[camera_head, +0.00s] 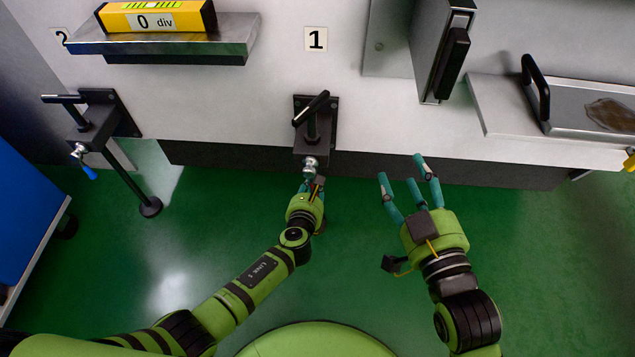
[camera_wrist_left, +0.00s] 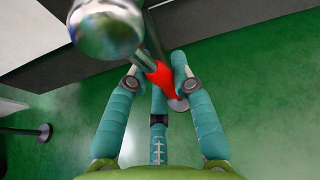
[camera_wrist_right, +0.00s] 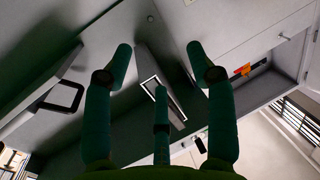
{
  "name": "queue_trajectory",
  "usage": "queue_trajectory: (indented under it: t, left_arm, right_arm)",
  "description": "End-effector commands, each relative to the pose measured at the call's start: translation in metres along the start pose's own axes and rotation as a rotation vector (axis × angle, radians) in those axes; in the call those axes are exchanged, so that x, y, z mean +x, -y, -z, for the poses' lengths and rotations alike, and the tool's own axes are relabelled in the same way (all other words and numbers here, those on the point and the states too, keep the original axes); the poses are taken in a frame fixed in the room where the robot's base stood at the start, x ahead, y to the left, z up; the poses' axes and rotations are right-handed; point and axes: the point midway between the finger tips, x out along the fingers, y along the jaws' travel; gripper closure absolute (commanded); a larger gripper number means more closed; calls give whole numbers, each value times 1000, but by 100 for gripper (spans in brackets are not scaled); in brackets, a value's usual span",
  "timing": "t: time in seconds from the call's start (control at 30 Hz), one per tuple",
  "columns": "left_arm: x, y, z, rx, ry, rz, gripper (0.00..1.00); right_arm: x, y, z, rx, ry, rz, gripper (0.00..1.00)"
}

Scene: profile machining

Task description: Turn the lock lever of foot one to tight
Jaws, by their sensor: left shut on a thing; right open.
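Foot one (camera_head: 313,125) is a dark bracket with a black crank handle, mounted on the machine's front below the label "1" (camera_head: 316,39). A shiny round hub (camera_head: 310,163) sits at its lower end, and the hub also shows large in the left wrist view (camera_wrist_left: 105,28). The lock lever (camera_wrist_left: 158,74) runs from the hub to a red grip. My left gripper (camera_head: 310,183) is shut on that red grip, with its fingers on both sides in the left wrist view (camera_wrist_left: 160,80). My right gripper (camera_head: 403,175) is open and empty, to the right of foot one.
Foot two (camera_head: 97,125), with a blue-tipped lever (camera_head: 89,173), stands at the left. A yellow level (camera_head: 157,17) reading "0 div" rests on a metal ledge (camera_head: 225,47). A tray with a black handle (camera_head: 535,88) is at the right.

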Motion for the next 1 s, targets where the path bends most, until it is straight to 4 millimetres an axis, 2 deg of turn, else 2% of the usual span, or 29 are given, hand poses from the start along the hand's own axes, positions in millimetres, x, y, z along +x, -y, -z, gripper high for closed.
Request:
queue_trajectory:
  t: [0.1, 0.2, 0.4, 0.6, 0.97, 1.0]
  left_arm:
    - [0, -6, -3, 64, 1, -31, 100]
    - [0, -9, -3, 105, 1, -48, 100]
    - [0, -13, -4, 158, 1, -71, 100]
    - [0, -15, -4, 180, 2, -81, 100]
    - [0, -16, -4, 186, 2, -83, 100]
    - [0, -16, -4, 187, 2, -84, 68]
  right_arm:
    - [-5, -8, -30, 8, 168, -16, 43]
    - [-11, -12, -52, 13, 282, -25, 43]
    - [-24, -17, -80, 21, 429, -36, 43]
    - [-30, -18, -91, 25, 488, -39, 43]
    - [-31, -18, -92, 26, 496, -40, 43]
    - [-31, -18, -92, 26, 496, -40, 43]
